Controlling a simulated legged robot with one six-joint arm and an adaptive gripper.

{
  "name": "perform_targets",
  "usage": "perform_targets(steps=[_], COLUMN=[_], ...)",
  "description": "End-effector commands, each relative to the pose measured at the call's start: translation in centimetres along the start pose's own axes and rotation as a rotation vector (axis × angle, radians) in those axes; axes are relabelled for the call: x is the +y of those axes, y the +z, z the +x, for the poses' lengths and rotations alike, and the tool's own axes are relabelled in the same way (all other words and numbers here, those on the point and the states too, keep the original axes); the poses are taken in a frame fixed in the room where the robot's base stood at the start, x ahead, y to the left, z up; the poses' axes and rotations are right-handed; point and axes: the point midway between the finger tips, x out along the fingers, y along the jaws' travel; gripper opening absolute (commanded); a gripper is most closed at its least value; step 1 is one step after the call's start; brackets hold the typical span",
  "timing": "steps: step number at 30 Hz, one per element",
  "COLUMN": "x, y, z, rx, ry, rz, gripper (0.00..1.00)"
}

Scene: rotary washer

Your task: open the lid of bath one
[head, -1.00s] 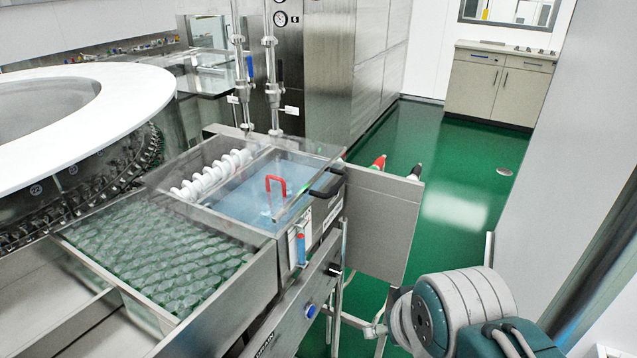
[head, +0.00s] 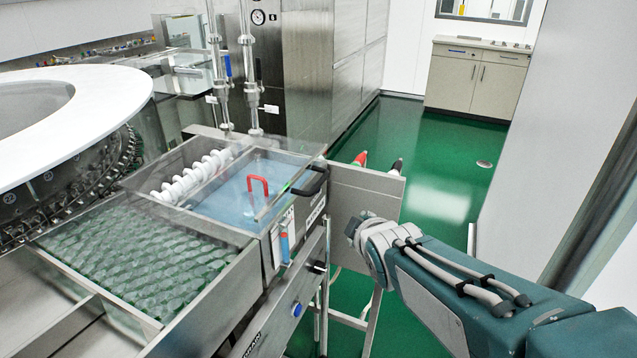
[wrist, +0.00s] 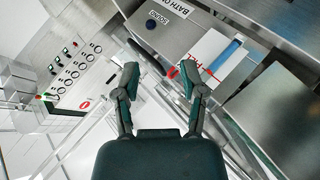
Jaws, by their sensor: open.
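Bath one (head: 290,215) is a steel tank with a clear lid (head: 285,165) lying shut over blue liquid. The lid's black handle (head: 311,181) stands at its right front edge. In the wrist view, the label "BATH O…" (wrist: 172,9) shows at the top, cut off by the frame edge. A dark bar that looks like the lid handle (wrist: 148,57) lies beyond my fingers, near the left one. My gripper (wrist: 165,84) is open and empty, apart from the bar. In the head view my fingers are hidden; my arm is right of the bath.
A red handle (head: 258,186) stands inside the bath. A blue-and-white holder (head: 284,247) hangs on its front. A steel side panel (head: 365,190) stands right of the bath, close to my arm.

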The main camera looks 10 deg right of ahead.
Motion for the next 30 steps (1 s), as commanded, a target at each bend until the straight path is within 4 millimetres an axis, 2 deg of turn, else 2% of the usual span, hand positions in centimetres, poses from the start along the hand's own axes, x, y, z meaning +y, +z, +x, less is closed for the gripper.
perform_targets(steps=[1,6,12,20,30], x=[0.4,1.6,1.9,2.2,3.3], y=[-0.3,-2.0,-3.5,-4.4,-6.6], z=[1.5,5.4,8.1,9.2,14.3], rx=[0.031,0.160,0.267,0.297,0.296], ry=[0.028,0.166,0.314,0.366,0.364], rz=[-0.088,-0.417,-0.693,-0.768,-0.766], gripper=[0.54,0.54,0.54,0.54,0.54])
